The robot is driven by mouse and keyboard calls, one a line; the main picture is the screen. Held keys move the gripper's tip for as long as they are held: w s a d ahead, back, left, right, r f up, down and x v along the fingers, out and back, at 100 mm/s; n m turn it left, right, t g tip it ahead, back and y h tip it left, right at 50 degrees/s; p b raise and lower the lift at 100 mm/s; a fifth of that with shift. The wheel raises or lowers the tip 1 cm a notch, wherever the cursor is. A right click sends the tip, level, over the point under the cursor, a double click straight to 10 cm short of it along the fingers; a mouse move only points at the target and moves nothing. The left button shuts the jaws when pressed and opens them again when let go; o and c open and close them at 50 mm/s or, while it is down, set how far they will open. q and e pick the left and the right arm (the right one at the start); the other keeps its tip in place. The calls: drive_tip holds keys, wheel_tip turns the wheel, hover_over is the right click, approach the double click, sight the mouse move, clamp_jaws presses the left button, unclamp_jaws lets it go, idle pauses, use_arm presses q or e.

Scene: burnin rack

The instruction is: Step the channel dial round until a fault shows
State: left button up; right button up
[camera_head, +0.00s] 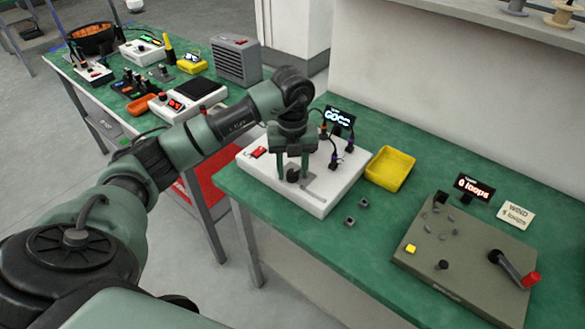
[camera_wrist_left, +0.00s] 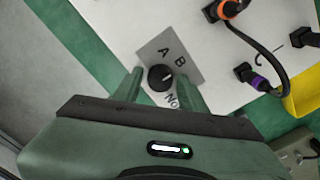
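The channel dial (camera_head: 293,176) is a small black knob on the white test box (camera_head: 318,205). In the left wrist view the dial (camera_wrist_left: 160,77) sits by a grey plate lettered A and B, with partly hidden letters "NO" below. I cannot clearly tell which mark it points to. My left gripper (camera_head: 292,172) points down over the dial. Its fingers (camera_wrist_left: 159,84) stand on either side of the knob with a gap, open. The small display (camera_head: 340,117) behind the box seems to read GOOD. My right gripper is not in view.
Black cables with orange and purple collars (camera_wrist_left: 257,82) plug into the box right of the dial. A yellow tray (camera_head: 390,168) stands to the right. Farther right is a winding board (camera_head: 465,255) with a red-handled crank. Small grey blocks lie on the green bench between.

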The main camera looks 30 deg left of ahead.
use_arm(q)
clamp_jaws()
drive_tip(key=shift+m, duration=0.3)
drive_tip(key=m+b, duration=0.1)
drive_tip(key=m, duration=0.3)
drive_tip(key=shift+b, duration=0.35)
drive_tip(key=shift+m+b, duration=0.55)
drive_tip(key=shift+m, duration=1.65)
drive_tip(key=shift+o, duration=2.1)
unclamp_jaws()
